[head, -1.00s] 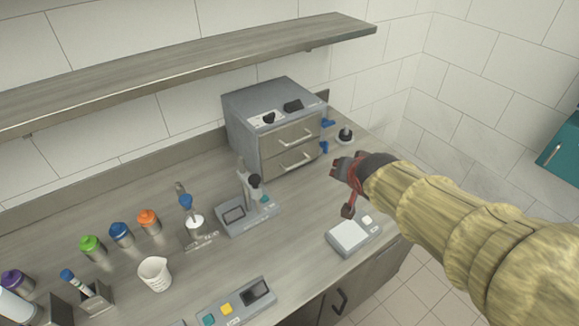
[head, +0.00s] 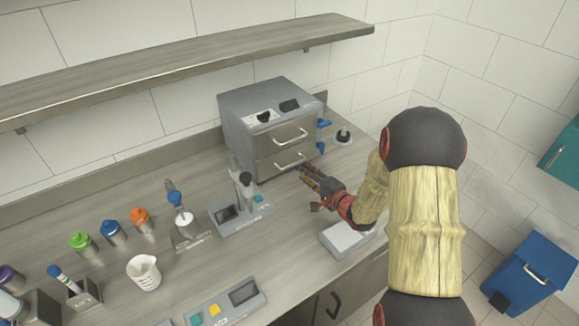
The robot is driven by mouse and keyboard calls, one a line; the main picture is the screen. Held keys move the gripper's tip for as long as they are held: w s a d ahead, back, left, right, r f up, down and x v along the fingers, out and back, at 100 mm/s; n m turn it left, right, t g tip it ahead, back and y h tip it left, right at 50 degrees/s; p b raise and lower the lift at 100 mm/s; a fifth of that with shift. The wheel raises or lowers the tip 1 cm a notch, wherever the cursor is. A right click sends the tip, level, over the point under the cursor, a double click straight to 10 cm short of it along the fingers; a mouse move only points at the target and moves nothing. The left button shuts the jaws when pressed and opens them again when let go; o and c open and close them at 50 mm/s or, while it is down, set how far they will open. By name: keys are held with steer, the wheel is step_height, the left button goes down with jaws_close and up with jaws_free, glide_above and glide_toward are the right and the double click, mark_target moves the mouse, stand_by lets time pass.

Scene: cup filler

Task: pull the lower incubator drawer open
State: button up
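The incubator (head: 240,130) is a grey box at the back of the counter with two drawers, one above the other. The upper drawer (head: 265,145) and the lower drawer (head: 268,168) each have a bar handle, and both look shut. The lower handle (head: 290,160) shows at the front. My gripper (head: 306,174) is just in front of the lower drawer's right side, pointing left toward it. Its fingers look small and partly overlapped, so I cannot tell whether they are open or touch the handle.
A small stand device (head: 240,215) is left of my gripper. A flat scale (head: 345,238) lies below my arm. Blue knobs (head: 323,123) are on the incubator's right side. A beaker (head: 144,272) and several capped bottles stand to the left. A shelf (head: 190,65) hangs above.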

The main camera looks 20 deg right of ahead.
mark_target(293, 164)
steer(key=b+x, duration=0.2)
steer(key=x, duration=0.5)
steer(key=shift+w+a, duration=0.1)
steer(key=shift+w, duration=0.15)
steer(key=shift+c, duration=0.2)
jaws_close()
steer(key=shift+s+f, duration=0.1)
stand_by(0.4)
